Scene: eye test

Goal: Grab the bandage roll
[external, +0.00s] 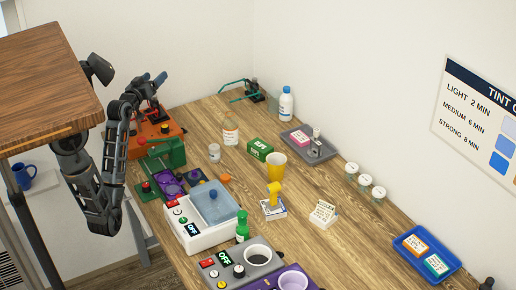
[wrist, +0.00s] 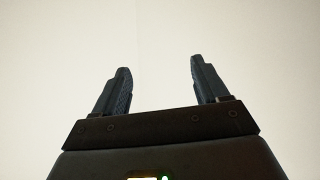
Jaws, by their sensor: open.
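I cannot pick out a bandage roll for certain. A small white cylinder (external: 214,153) stands on the table left of the brown-white bottle (external: 230,132); it is too small to tell whether it is a roll or a jar. My gripper (external: 153,79) is raised at the table's far left end, above the orange machine, well away from the cylinder. In the wrist view my gripper (wrist: 160,66) is open and empty, with only pale wall between and beyond its fingers.
The wooden table (external: 330,245) holds an orange machine (external: 152,132), a white bath unit (external: 200,233), a yellow cup (external: 276,165), a green box (external: 260,149), a grey tray (external: 322,157), lidded jars (external: 365,180) and a blue tray (external: 447,270). A wooden top (external: 40,75) stands left.

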